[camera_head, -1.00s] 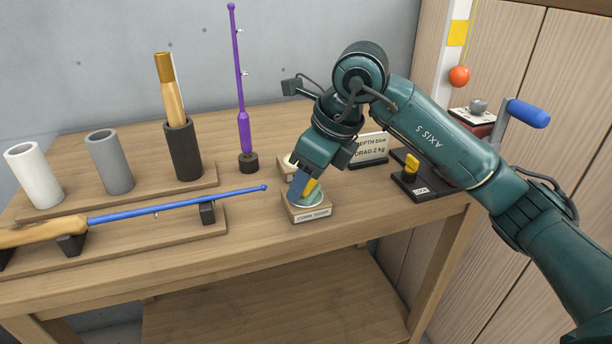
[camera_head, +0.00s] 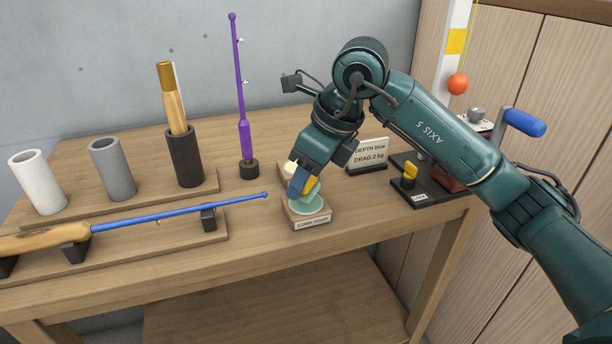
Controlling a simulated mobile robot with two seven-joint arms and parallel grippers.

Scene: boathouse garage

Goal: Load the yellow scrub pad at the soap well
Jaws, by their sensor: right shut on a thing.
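My right gripper (camera_head: 303,184) is shut on the yellow scrub pad (camera_head: 311,183), just above the soap well. Only a small yellow part of the pad shows beside a blue finger. A pale green patch shows under the yellow; I cannot tell whether it is the pad's underside or soap on it. The pad appears slightly apart from the green surface. My left gripper is not in view.
A pale round thing (camera_head: 289,168) stands behind the well, partly hidden by my gripper. A purple rod (camera_head: 242,100) stands upright behind left. A blue rod (camera_head: 170,207) lies on supports at left, its tip near the well. A sign (camera_head: 370,153) and dark stand (camera_head: 423,193) are at right.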

